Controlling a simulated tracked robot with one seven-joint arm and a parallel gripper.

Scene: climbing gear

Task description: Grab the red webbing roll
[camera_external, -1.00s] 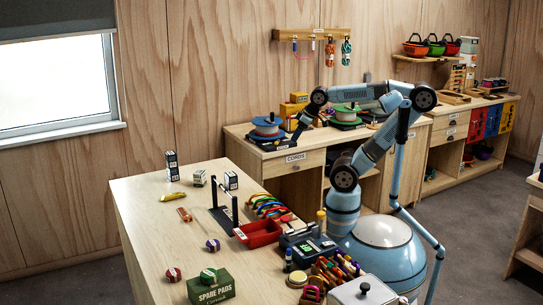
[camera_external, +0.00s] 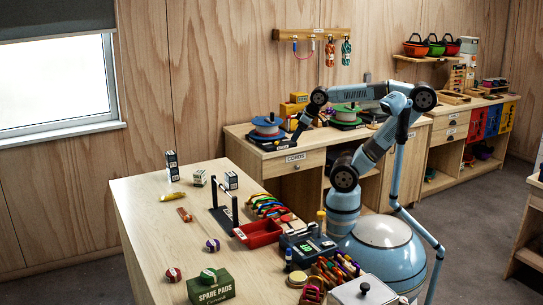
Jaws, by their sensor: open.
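A small red roll with a pale band (camera_external: 173,274), which looks like the red webbing roll, lies on the near left part of the wooden table. A purple roll (camera_external: 213,245) lies farther back on the same table. A green roll (camera_external: 208,274) sits on or just behind the spare pads box (camera_external: 210,290). My gripper (camera_external: 294,141) hangs down at the end of my raised arm, near the cords bench, far from the red roll. It is open; its fingers are small and dark, and nothing shows between them.
A red tray (camera_external: 260,233), a dark rail stand (camera_external: 224,214) and a dark device with a green display (camera_external: 306,246) stand on the table's right side. Small boxes (camera_external: 172,166) stand at the back. The table's left middle is mostly bare.

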